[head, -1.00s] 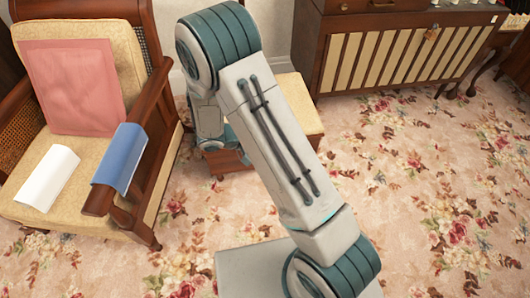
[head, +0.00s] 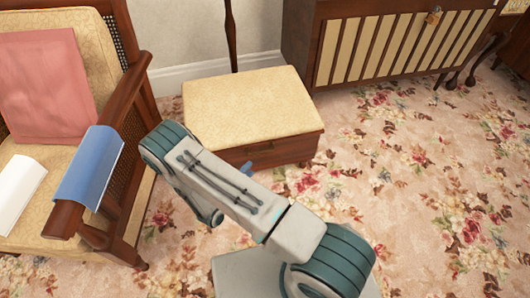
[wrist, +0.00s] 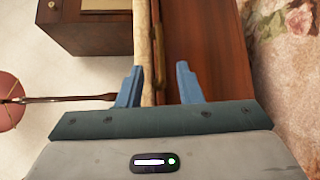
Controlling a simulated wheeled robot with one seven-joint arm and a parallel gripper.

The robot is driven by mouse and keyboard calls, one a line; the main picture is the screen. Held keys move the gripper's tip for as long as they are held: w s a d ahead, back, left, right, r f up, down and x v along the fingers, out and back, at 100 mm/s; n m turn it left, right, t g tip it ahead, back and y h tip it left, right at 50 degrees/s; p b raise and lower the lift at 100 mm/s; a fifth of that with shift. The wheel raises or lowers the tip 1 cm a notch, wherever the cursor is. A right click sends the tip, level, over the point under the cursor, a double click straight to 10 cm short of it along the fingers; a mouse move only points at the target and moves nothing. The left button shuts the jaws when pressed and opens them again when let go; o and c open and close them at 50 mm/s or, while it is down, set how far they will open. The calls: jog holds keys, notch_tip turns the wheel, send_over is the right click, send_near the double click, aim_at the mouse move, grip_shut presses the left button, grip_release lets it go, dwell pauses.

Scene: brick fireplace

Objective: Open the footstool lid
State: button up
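The footstool (head: 285,150) stands on the carpet near the wall in the head view, a dark wooden box. Its beige padded lid (head: 250,95) lies flat and shut. In the wrist view the lid edge (wrist: 145,50) is a thin beige strip beside the wooden front (wrist: 195,45), with a brass fitting (wrist: 158,50) near the seam. My gripper (wrist: 158,85) is open, its blue fingers apart, facing the lid edge and front. I cannot tell whether they touch it. In the head view only a bit of blue finger shows at the footstool's front; my arm hides the rest.
A wooden armchair (head: 70,210) with a pink cushion (head: 45,88), a blue cloth (head: 90,168) on its arm and a white cloth (head: 18,190) stands at left. A slatted wooden cabinet (head: 390,45) stands behind at right. The floral carpet (head: 430,190) at right is clear.

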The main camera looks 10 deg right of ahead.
aim_at(264, 152)
jog(key=b+x, duration=0.2)
jog(key=x, duration=1)
jog(key=shift+b, duration=0.4)
jog(key=shift+r, duration=0.1)
grip_shut()
